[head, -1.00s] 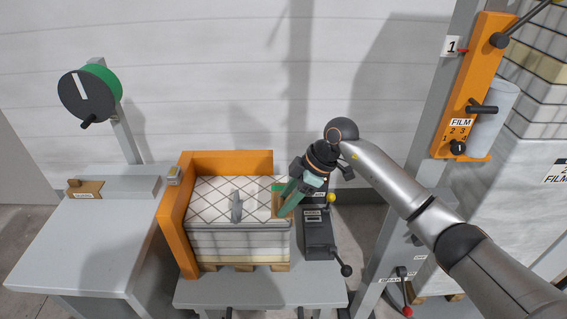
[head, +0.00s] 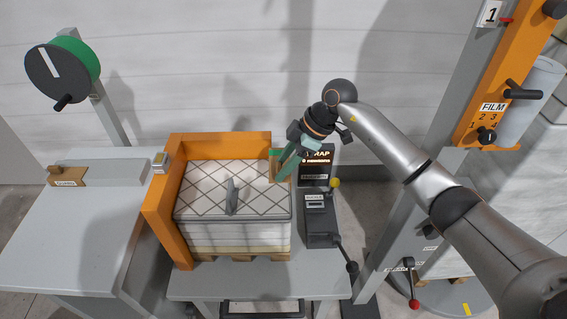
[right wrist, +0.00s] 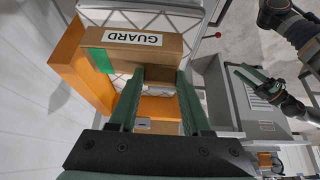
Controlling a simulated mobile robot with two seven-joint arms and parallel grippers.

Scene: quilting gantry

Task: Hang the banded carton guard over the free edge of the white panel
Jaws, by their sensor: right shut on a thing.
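The carton guard (right wrist: 135,50) is a brown piece with a green band and a GUARD label, upside down in the right wrist view. My right gripper (right wrist: 160,76) is shut on the guard. The white panel (head: 205,195) has a diamond pattern and lies on top of the stack. I cannot tell whether the guard touches its edge. Green fingers, seemingly my left gripper (right wrist: 258,82), show small at the right wrist view's right; their opening is unclear.
An orange frame (head: 158,215) walls the stack at left and back. A grey fin (head: 232,196) stands on the panel. A dark strap unit (head: 320,220) with a lever is close on the right. A grey table (head: 80,230) lies left; an orange FILM post (head: 490,110) stands right.

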